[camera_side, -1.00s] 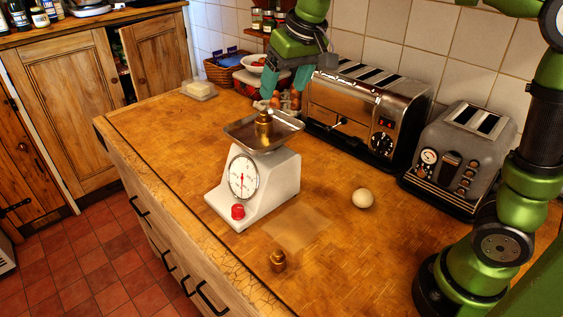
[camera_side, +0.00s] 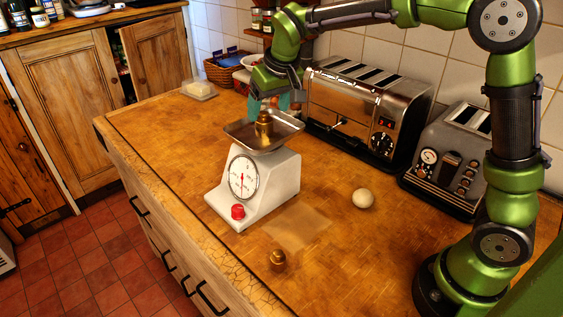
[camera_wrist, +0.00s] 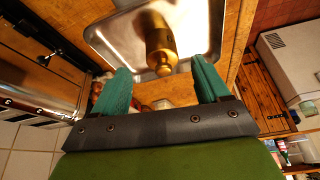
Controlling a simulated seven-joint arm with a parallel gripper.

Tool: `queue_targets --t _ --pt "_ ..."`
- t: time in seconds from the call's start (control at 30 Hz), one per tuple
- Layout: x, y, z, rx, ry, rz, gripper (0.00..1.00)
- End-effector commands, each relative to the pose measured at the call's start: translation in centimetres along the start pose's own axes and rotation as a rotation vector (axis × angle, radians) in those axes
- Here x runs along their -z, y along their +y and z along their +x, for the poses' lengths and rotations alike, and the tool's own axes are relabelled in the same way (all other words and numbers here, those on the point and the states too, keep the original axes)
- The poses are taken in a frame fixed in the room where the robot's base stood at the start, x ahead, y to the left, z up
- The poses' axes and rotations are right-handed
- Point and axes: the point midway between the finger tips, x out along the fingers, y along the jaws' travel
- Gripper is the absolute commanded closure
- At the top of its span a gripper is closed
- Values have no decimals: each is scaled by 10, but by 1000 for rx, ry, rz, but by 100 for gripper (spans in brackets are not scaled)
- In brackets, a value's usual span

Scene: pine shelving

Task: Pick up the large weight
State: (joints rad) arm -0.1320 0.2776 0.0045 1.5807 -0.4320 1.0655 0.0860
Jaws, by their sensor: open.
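The large brass weight (camera_side: 264,126) stands upright in the metal pan (camera_side: 287,138) of a white kitchen scale (camera_side: 283,180). In the wrist view the weight (camera_wrist: 160,42) shows in the pan (camera_wrist: 205,25), ahead of and between my finger tips. My gripper (camera_side: 268,102) is open and empty, just behind and above the weight in the side view. Its two teal fingers (camera_wrist: 160,82) are spread apart in the wrist view. A smaller brass weight (camera_side: 277,260) stands on the wooden worktop in front of the scale.
A large chrome toaster (camera_side: 350,112) and a grey toaster (camera_side: 452,160) stand along the tiled wall. A pale round object (camera_side: 362,198) lies on the worktop (camera_side: 335,260). A butter dish (camera_side: 199,90) is at the far end. The front worktop is mostly clear.

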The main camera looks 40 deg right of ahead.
Motion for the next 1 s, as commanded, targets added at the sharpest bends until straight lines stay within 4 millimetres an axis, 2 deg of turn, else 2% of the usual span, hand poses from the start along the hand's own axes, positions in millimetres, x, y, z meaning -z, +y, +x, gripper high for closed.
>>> queue_targets --t 0.33,0.63,1.0 --pt "0 -2 46 -1 -4 1 25" --pt "0 -3 52 0 -1 0 25" --pt "1 -3 51 0 -1 0 80"
